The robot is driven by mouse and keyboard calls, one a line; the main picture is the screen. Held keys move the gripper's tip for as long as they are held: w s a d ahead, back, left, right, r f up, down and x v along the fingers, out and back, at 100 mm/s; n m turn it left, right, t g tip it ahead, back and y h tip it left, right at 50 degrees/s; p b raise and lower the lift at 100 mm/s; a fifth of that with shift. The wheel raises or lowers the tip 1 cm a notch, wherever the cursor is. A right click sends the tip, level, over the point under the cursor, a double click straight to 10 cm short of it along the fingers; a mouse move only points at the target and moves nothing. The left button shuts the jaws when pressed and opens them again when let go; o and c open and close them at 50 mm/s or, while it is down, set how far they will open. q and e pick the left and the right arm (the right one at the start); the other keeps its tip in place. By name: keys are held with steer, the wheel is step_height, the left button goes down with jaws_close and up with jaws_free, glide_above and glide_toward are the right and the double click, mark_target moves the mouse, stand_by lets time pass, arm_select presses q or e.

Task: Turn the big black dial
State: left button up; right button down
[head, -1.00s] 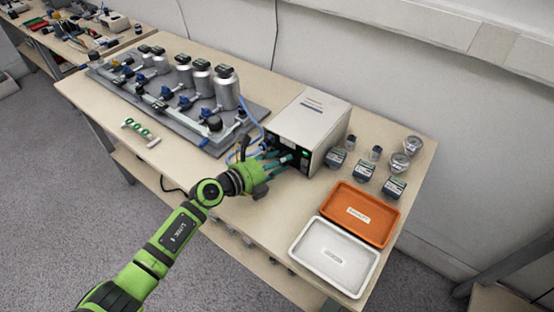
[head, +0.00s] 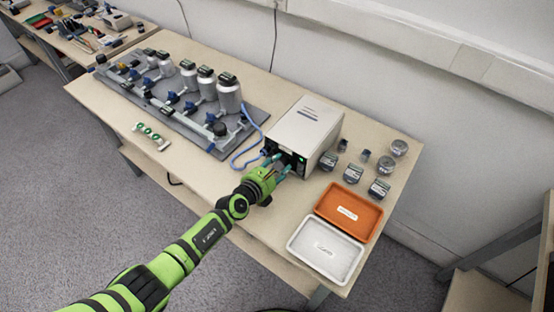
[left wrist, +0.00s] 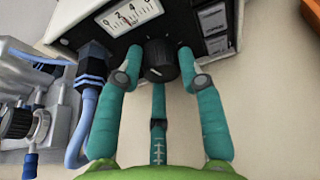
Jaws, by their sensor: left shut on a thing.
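The big black dial (left wrist: 160,58) is on the front face of a grey-white control box (head: 308,122), below a gauge with a numbered scale (left wrist: 130,15). My left gripper (left wrist: 159,62) is at the dial, with teal fingers on its left and right sides and a third finger below. The fingers are shut on the dial. In the head view the left gripper (head: 279,168) reaches the box front and its fingers largely hide the dial. My right gripper is not in view.
A blue hose with a connector (left wrist: 92,72) runs close beside the left finger. A grey plate (head: 180,120) with valves and metal canisters stands left of the box. Orange (head: 366,190) and white (head: 351,262) trays lie to the right. Several small gauges and jars stand behind them.

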arm_select(q)
steer(key=shift+s+d+f+m+y+p, duration=0.3)
steer(key=shift+s+m+y+p, duration=0.15)
steer(key=shift+m, duration=0.35)
steer(key=shift+a+f, duration=0.1)
steer(key=o, duration=1.1)
steer(key=shift+w, duration=0.25)
steer(key=shift+s+a+r+t, duration=0.1)
steer(key=shift+s+r+t, duration=0.25)
steer(key=shift+s, duration=0.35)
steer(key=v, duration=1)
steer(key=shift+s+a+r, duration=0.1)
steer(key=shift+a+r, duration=0.05)
steer(key=shift+a, duration=0.2)
